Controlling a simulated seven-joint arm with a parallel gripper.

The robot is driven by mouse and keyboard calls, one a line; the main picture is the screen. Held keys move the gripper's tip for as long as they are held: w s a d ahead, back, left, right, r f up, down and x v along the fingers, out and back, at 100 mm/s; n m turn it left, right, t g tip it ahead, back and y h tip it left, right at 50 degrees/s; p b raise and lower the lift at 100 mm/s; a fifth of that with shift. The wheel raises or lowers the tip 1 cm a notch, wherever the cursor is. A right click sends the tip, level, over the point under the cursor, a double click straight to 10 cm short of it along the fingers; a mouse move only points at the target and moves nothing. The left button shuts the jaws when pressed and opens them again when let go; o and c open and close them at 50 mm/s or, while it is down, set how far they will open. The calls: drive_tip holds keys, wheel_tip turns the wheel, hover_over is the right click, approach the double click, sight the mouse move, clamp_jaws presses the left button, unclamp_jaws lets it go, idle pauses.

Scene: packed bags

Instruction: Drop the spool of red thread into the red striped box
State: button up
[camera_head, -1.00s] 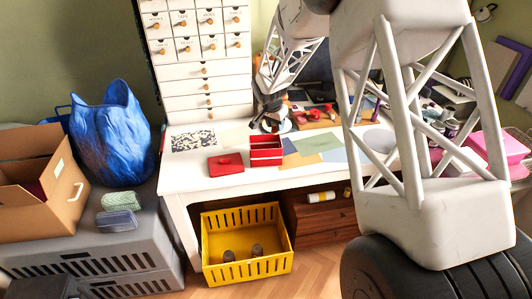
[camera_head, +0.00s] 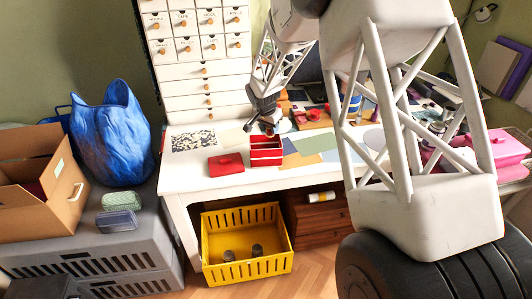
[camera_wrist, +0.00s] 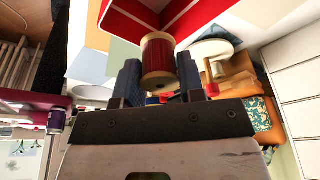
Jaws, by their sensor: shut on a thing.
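My gripper (camera_wrist: 160,82) is shut on the spool of red thread (camera_wrist: 158,60), which shows between the two dark blue fingers in the wrist view, its pale round end toward the camera. The red striped box (camera_head: 266,156) is open-topped, red with white lines, and stands on the white table; it also shows at the top of the wrist view (camera_wrist: 192,18). In the head view my gripper (camera_head: 266,128) is above the box's back edge, and the spool is too small to make out clearly there.
A flat red object (camera_head: 226,165) lies left of the box. A patterned sheet (camera_head: 194,141) and coloured sheets (camera_head: 318,144) lie on the white table (camera_head: 190,182). A white drawer cabinet (camera_head: 206,86) stands behind. A yellow crate (camera_head: 246,268) is on the floor below.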

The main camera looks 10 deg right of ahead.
sight(270, 135)
drive_tip(key=shift+f, duration=2.1)
drive_tip(key=o, duration=1)
drive_tip(key=shift+r, duration=0.1)
drive_tip(key=shift+v, duration=3.8)
